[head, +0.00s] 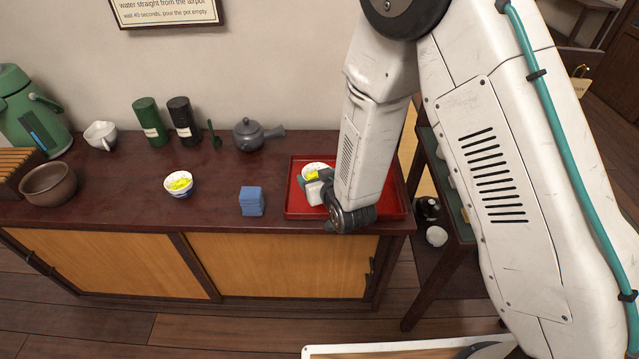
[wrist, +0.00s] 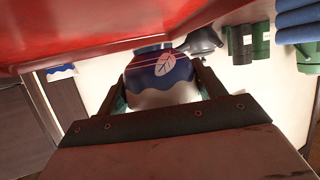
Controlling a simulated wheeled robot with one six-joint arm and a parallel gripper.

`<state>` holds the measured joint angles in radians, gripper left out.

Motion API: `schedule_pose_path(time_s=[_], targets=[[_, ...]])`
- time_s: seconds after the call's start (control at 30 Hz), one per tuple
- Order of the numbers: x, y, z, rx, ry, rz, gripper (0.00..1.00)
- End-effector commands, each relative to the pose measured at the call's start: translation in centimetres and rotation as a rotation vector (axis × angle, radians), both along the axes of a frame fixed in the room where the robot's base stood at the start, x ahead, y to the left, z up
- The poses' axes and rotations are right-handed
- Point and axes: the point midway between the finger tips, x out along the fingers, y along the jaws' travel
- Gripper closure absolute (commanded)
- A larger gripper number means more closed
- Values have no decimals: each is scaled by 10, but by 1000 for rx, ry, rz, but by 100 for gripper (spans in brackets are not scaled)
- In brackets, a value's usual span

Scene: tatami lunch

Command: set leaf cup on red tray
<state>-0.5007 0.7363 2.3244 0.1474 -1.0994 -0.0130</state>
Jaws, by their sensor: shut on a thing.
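The tray (wrist: 60,25) also fills the top of the wrist view. I cannot tell whether the cup touches the tray.
A similar bowl with yellow inside (head: 179,184) and folded blue cloths (head: 251,201) stand left of the tray. A grey teapot (head: 250,134) and two canisters (head: 147,120) stand by the wall. My arm hides the tray's middle. A white, blue-edged item (wrist: 61,72) shows in the wrist view.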

Motion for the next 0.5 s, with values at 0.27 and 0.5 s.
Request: schedule_pose_path(time_s=[0.27, 0.5], targets=[[11, -5, -11, -2, 3, 0, 58], [11, -5, -37, 0, 1, 0, 58]])
